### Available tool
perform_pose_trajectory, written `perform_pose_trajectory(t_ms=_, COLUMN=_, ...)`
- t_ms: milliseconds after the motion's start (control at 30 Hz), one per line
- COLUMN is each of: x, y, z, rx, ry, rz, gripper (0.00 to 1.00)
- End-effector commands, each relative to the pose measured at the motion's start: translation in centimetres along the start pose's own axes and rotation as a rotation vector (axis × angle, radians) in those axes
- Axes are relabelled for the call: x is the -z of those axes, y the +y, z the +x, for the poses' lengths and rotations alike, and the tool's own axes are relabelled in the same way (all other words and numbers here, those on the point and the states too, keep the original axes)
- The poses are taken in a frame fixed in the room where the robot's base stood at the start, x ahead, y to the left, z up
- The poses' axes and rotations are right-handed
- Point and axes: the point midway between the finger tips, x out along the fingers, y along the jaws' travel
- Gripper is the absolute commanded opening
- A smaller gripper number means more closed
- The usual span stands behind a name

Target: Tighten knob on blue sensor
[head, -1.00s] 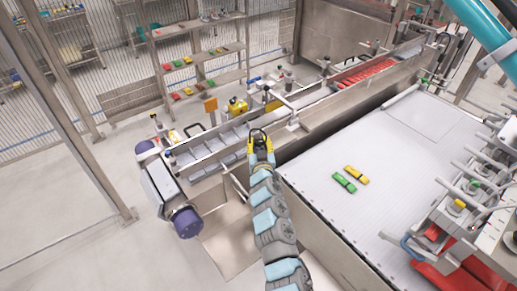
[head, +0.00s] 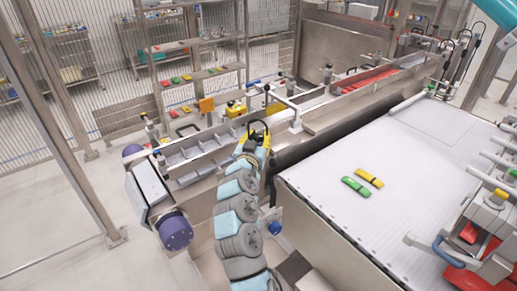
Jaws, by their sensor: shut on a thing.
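My gripper (head: 259,127), black-fingered with a yellow body behind it, is at the near wall of the long metal conveyor (head: 320,118). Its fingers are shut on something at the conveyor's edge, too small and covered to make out. I cannot pick out the blue sensor or its knob with certainty. A small round blue part (head: 275,228) on a bracket sits right of my arm, below the gripper and apart from it. Another small blue part (head: 254,81) is behind the conveyor, next to a yellow device (head: 235,108).
A purple-capped roller unit (head: 176,232) stands left of my arm. Shelves (head: 195,75) with coloured blocks are behind. Open floor lies at the lower left.

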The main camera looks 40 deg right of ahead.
Motion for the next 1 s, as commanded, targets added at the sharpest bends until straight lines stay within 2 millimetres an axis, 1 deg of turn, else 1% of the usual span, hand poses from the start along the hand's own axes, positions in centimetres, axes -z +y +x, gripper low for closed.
perform_pose_trajectory(t_ms=33, x=-0.58, y=-0.15, z=-0.01, rx=-0.015, ry=0.003, rz=0.003, gripper=0.0)
perform_pose_trajectory(t_ms=233, x=-0.69, y=-0.12, z=0.0, rx=-0.084, ry=0.001, rz=0.0, gripper=0.0)
perform_pose_trajectory(t_ms=1000, x=-0.36, y=-0.04, z=0.0, rx=-0.361, ry=-0.001, rz=0.001, gripper=0.0)
